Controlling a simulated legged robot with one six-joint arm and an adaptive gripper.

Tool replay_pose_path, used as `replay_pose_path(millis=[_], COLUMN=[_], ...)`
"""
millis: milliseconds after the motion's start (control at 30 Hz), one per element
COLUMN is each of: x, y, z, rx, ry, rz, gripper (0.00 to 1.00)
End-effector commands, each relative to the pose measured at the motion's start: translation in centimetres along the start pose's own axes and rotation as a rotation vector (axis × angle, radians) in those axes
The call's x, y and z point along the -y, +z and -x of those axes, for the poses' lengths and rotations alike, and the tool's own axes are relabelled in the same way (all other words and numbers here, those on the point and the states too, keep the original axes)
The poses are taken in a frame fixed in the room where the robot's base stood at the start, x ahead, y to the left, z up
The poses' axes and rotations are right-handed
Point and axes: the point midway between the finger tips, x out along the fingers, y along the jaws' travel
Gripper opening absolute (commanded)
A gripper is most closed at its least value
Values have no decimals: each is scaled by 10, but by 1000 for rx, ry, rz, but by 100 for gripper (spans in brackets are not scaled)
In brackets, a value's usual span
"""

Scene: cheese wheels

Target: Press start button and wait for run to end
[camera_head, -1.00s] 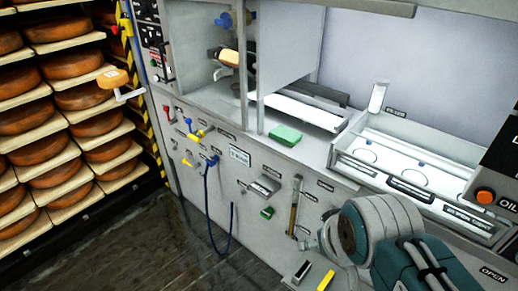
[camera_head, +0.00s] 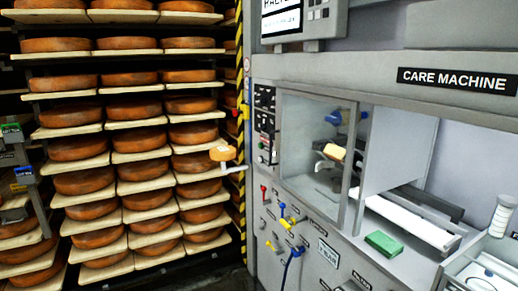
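The care machine (camera_head: 455,79), a grey cabinet with a black name sign, fills the right half of the view. A narrow black control panel (camera_head: 265,125) with several small knobs and buttons is on its left front edge. The buttons are too small for me to tell which one is the start button. A display box (camera_head: 283,17) with a partly cut-off text screen sits at the top. Behind the clear window a brush-like part with a pale block (camera_head: 335,152) shows. My gripper is not in view.
Shelves of orange cheese wheels (camera_head: 140,141) fill the left. A single small cheese piece (camera_head: 222,153) sits on a white arm beside the machine. Coloured valves (camera_head: 287,217) and a blue hose are on the front. A green block (camera_head: 383,244) lies on the counter.

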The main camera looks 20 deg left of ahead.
Motion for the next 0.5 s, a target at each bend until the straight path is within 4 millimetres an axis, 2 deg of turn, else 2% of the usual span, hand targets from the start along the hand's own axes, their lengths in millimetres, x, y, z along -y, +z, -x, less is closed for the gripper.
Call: replay_pose_path(millis=[67,100,167,200,267,300,500], x=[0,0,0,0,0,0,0], y=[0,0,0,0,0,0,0], z=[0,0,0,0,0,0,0], rx=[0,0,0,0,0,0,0], ry=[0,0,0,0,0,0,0], rz=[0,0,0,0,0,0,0], gripper=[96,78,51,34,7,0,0])
